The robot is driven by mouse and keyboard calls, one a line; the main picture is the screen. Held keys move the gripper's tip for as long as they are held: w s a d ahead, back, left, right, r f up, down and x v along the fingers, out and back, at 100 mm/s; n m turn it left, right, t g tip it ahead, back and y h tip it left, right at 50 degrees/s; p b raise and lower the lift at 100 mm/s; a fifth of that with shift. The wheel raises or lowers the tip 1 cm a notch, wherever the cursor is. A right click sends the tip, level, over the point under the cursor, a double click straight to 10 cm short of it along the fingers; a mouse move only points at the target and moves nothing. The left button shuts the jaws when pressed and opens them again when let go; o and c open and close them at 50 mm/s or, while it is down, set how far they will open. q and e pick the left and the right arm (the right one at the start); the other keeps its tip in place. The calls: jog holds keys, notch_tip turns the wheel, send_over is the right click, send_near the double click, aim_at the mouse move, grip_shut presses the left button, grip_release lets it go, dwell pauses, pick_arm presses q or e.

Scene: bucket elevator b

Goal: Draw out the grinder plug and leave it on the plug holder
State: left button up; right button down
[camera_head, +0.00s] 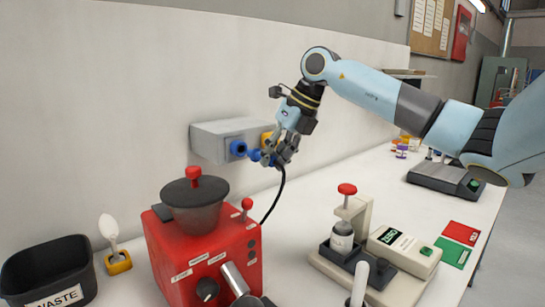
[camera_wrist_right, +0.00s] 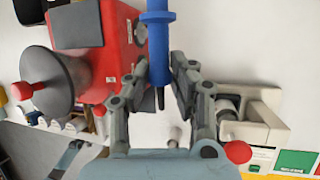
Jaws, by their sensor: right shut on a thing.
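The blue grinder plug (camera_head: 256,155) is in my right gripper (camera_head: 281,155), whose fingers are shut around it near the wall. In the right wrist view the plug (camera_wrist_right: 158,45) stands between the fingers of the gripper (camera_wrist_right: 159,88), its far end cut off by the top edge. A black cable (camera_head: 277,196) hangs from the plug toward the red grinder (camera_head: 205,250). A blue round socket (camera_head: 238,149) is on the grey wall box (camera_head: 212,141), just left of the plug; I cannot tell how far apart they are. My left gripper is out of view.
A yellow-orange fitting (camera_head: 267,138) is on the wall box, partly hidden by my gripper. A black waste bin (camera_head: 48,275) and a spoon on a yellow stand (camera_head: 118,263) are at left. A beige press (camera_head: 345,235) and scale (camera_head: 400,247) stand at right.

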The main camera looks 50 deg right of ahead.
jog(key=shift+s+a, duration=0.15)
jog(key=shift+s, duration=0.85)
jog(key=shift+s+a, duration=0.1)
jog(key=shift+s, duration=0.9)
